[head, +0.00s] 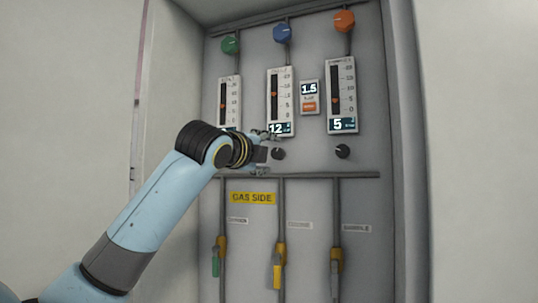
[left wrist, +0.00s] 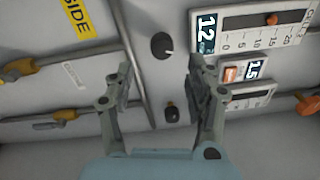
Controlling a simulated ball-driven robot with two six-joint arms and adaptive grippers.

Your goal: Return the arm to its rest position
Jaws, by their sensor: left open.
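My left arm (head: 160,205) reaches in from the lower left in the head view. Its gripper (head: 268,152) is in front of the grey gas panel (head: 310,155), near a small black knob (head: 278,153) below the middle flow meter (head: 281,95). In the left wrist view the gripper (left wrist: 162,82) has its two fingers spread apart with nothing between them. A black knob (left wrist: 161,45) shows beyond the fingertips, apart from them. My right gripper is not in view.
Green (head: 230,45), blue (head: 282,33) and orange (head: 344,20) knobs sit along the top. The panel is recessed in a cabinet, with a raised frame edge (head: 400,120) at right.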

